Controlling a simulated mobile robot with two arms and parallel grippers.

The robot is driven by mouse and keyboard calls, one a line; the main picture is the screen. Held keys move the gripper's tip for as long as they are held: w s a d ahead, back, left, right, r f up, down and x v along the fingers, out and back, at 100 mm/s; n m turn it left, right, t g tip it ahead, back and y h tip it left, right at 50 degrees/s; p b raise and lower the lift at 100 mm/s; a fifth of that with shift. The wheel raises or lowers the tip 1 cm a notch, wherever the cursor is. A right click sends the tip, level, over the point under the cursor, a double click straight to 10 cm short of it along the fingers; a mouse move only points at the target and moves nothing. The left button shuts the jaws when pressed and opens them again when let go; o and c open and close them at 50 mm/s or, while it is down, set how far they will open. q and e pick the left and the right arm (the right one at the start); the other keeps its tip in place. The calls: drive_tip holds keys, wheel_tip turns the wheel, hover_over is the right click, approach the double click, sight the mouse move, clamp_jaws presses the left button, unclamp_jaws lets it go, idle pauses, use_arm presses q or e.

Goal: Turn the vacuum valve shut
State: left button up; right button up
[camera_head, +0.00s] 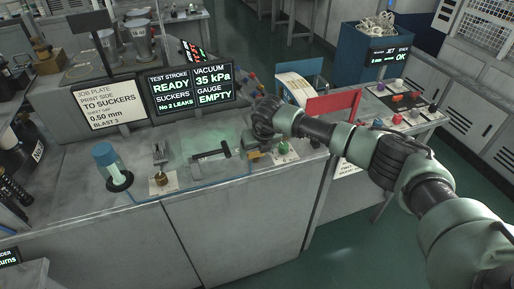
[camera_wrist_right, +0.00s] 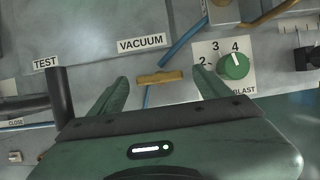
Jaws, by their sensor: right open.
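The vacuum valve's yellow-brown bar handle (camera_wrist_right: 160,77) lies crosswise below the VACUUM label (camera_wrist_right: 142,44) in the right wrist view. My right gripper (camera_wrist_right: 159,84) is open, with one green finger to the left of the handle and one to the right. A gap shows on each side, and the fingers do not appear to touch it. In the head view my right gripper (camera_head: 262,126) is over the bench beside the green knob, and it largely hides the valve. My left gripper is not in view.
A green BLAST knob (camera_wrist_right: 233,66) stands just right of the valve. A dark TEST lever (camera_wrist_right: 60,95) is to the left. Blue hose (camera_wrist_right: 185,43) runs near the handle. The display (camera_head: 213,86) reads vacuum 35 kPa, gauge empty. A red panel (camera_head: 332,104) stands behind my arm.

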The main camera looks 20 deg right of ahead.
drive_tip(key=shift+w+f, duration=0.3)
drive_tip(key=shift+s+r, duration=0.1)
drive_tip(key=c, duration=1.4)
drive_tip(key=shift+o, duration=0.2)
drive_tip(key=shift+f+n+b, duration=0.2)
drive_tip(key=shift+n+b, duration=0.2)
drive_tip(key=shift+b, duration=0.4)
drive_tip(key=n+y+b, duration=0.1)
drive_tip(key=n+b, duration=0.3)
drive_tip(key=b, duration=0.1)
drive_tip(key=n+g+y+b, duration=0.1)
drive_tip(key=n+y+b, duration=0.1)
drive_tip(key=n+b, duration=0.2)
drive_tip(key=shift+d+g+b, duration=0.2)
drive_tip(key=shift+g+b, duration=0.1)
drive_tip(key=shift+b, duration=0.45)
drive_tip(key=n+b, duration=0.1)
drive_tip(key=n+g+b, duration=0.1)
drive_tip(key=n, duration=0.1)
drive_tip(key=n+y+b, duration=0.1)
drive_tip(key=shift+w+r+n, duration=0.1)
drive_tip(key=shift+w+n, duration=0.15)
drive_tip(key=shift+n, duration=0.15)
drive_tip(key=n+g+b, duration=0.1)
drive_tip(key=n+g, duration=0.1)
drive_tip(key=n, duration=0.2)
drive_tip(key=shift+w+r, duration=0.1)
drive_tip(key=shift+d+n, duration=0.1)
drive_tip(key=shift+n, duration=0.2)
